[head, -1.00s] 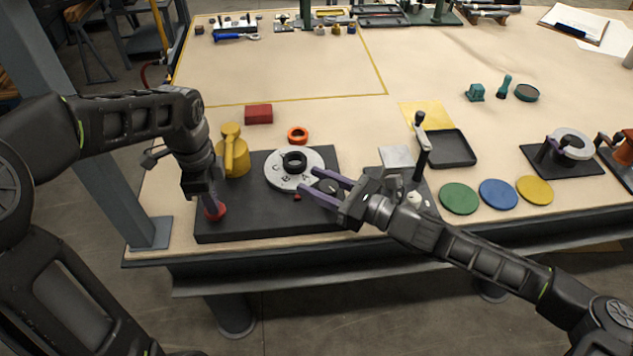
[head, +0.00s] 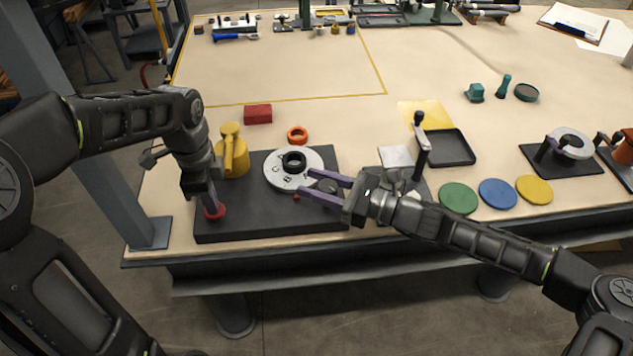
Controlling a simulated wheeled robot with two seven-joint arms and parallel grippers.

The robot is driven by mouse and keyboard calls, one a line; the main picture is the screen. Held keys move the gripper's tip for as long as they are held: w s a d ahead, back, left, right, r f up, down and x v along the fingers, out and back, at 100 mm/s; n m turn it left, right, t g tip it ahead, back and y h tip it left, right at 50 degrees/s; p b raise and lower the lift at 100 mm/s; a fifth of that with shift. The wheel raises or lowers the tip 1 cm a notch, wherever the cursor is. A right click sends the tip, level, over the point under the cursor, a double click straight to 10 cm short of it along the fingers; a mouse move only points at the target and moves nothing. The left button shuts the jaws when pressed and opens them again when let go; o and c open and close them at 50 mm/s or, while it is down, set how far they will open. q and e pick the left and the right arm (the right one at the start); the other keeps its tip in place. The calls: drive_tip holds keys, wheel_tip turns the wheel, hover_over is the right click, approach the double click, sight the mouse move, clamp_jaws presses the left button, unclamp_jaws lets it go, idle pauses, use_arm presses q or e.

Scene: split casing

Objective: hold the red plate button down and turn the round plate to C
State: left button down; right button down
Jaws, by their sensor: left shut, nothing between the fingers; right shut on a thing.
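The round plate (head: 274,176), light grey with a black centre ring, lies on a dark slab. Letters show along its near edge, C to the left, small and hard to read. A tiny red mark (head: 297,198) sits on the slab near that edge. The red plate button (head: 222,212) is at the slab's front left. My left gripper (head: 212,208) is shut and empty, its tip on the button; how far the button is down cannot be told. My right gripper (head: 307,182) comes in from the right, its fingers around the round plate's near right part, with a dark round part between them.
A yellow part (head: 234,158) stands on the slab's left, close to my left gripper. An orange ring (head: 298,135) and a red block (head: 258,114) lie behind. An upright lever (head: 422,145) stands right of the slab, near my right gripper. Coloured discs (head: 459,198) lie farther right.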

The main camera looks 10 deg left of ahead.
drive_tip(key=shift+s+a+f+n+g, duration=0.1)
drive_tip(key=shift+s+n+g, duration=0.15)
drive_tip(key=shift+n+g, duration=0.7)
drive_tip(key=shift+s+d+f+n+g, duration=0.1)
drive_tip(key=shift+s+n+g, duration=0.3)
drive_tip(key=shift+g, duration=1)
drive_tip(key=shift+s+a+n+g, duration=0.1)
drive_tip(key=shift+n+g, duration=0.75)
drive_tip(key=shift+g, duration=0.3)
drive_tip(key=c, duration=0.9)
unclamp_jaws()
drive_tip(key=shift+o, duration=0.2)
drive_tip(key=shift+r, duration=0.1)
drive_tip(key=shift+w, duration=0.1)
drive_tip(key=shift+w+d, duration=0.15)
drive_tip(key=shift+d, duration=0.55)
drive_tip(key=v, duration=1)
drive_tip(key=shift+d+r, duration=0.1)
drive_tip(key=shift+d, duration=0.3)
